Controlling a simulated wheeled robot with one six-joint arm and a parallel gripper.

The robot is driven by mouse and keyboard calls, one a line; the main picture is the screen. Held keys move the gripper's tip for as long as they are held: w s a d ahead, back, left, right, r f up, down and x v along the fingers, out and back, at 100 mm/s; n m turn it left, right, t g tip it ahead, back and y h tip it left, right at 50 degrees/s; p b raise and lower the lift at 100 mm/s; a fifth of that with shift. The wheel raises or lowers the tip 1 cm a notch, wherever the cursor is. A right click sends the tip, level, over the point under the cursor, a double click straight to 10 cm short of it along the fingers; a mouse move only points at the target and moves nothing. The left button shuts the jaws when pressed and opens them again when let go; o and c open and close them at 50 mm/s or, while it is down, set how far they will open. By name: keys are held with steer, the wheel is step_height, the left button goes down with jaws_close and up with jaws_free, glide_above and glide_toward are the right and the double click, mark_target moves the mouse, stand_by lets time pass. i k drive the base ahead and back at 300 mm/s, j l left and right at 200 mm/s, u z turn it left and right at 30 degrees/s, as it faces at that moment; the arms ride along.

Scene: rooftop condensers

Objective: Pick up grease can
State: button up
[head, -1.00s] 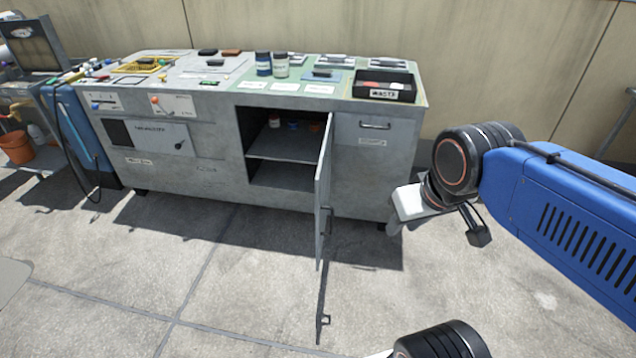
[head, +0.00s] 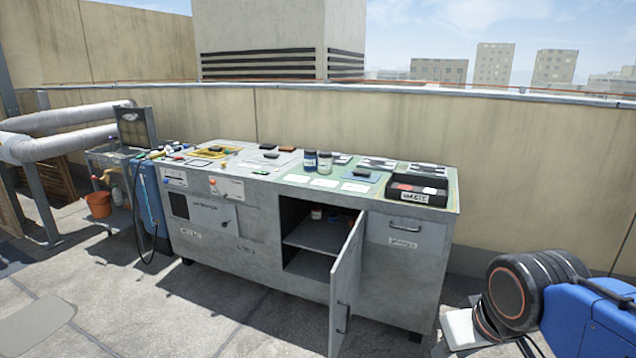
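A grey metal workbench cabinet (head: 262,258) stands against the parapet with its hinged door (head: 346,290) swung open. On the inner shelf (head: 312,236) sit a small white container (head: 316,214) with a reddish top, a bluish item (head: 333,217) and an orange-brown item in shadow. On the bench top stand a dark blue jar (head: 310,161) and a pale grey jar (head: 325,162). I cannot tell which of these is the grease can. My gripper (head: 528,347) is at the bottom right, right of the cabinet and apart from it.
A black waste tray (head: 419,200) sits at the bench's right end. The open door juts towards me. An orange bucket (head: 98,205), a blue cabinet (head: 150,197) and large pipes (head: 62,118) are at left. Concrete floor (head: 110,305) in front is clear.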

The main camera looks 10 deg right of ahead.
mark_target(311, 155)
steer(key=i+j+u, duration=0.35)
steer(key=i, duration=0.15)
steer(key=i+j+u, duration=0.15)
steer(key=i+u, duration=0.25)
steer(key=i+j, duration=0.1)
steer(key=i, duration=0.45)
steer(key=i+j, duration=0.1)
steer(key=i, duration=0.45)
